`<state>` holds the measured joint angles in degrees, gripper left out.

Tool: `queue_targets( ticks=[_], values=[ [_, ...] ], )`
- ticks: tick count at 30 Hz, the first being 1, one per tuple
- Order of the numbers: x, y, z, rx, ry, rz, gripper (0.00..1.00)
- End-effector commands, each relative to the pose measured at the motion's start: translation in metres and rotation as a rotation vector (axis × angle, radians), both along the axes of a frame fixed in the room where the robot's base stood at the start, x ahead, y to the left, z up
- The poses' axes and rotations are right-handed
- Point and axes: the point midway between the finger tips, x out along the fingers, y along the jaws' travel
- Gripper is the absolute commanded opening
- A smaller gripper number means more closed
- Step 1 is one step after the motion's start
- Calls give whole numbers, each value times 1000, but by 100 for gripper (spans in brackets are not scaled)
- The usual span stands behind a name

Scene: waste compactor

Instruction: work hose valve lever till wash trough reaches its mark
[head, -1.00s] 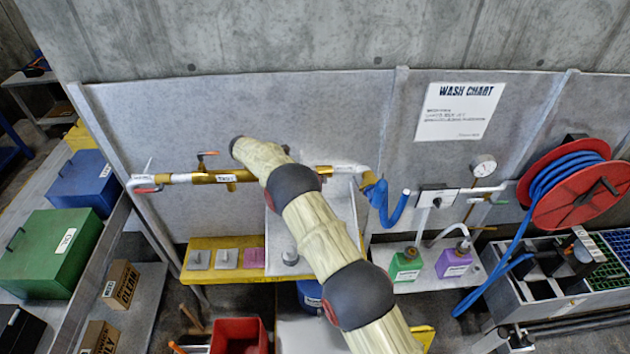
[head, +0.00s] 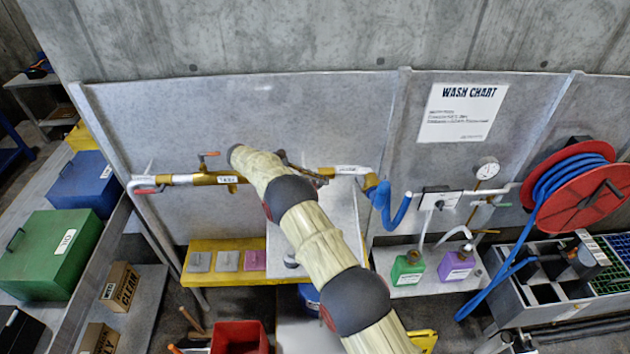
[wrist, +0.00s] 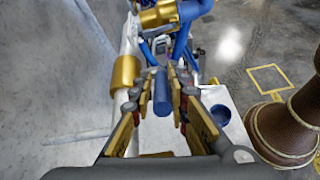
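A brass and white pipe (head: 205,179) runs along the splash panel, with a left label I cannot read surely and a right label (head: 347,170) that seems to say hose. My gripper (head: 318,175) is at the pipe just left of that right label, partly behind my arm. In the wrist view, a blue cylindrical handle (wrist: 162,95), apparently the hose valve lever, lies between the fingers of my gripper (wrist: 161,80). I cannot tell whether they press on it. I cannot surely pick out the wash trough or its mark.
Another valve with an orange-tipped lever (head: 208,155) is left on the pipe. A blue hose (head: 383,205) hangs at the right end. A gauge (head: 487,168), green bottle (head: 407,268), purple bottle (head: 456,265) and red hose reel (head: 580,190) stand right. A yellow shelf (head: 225,276) is below.

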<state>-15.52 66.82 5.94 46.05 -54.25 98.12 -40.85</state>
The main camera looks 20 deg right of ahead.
Motion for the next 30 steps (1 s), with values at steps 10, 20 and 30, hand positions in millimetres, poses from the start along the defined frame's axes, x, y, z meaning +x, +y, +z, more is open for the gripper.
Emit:
queue_targets(
  ticks=[10,20,30],
  values=[
    [-1,0,-2,1,3,0,32],
    [3,17,5,1,3,1,32],
    [12,59,26,1,1,2,32]
  ],
)
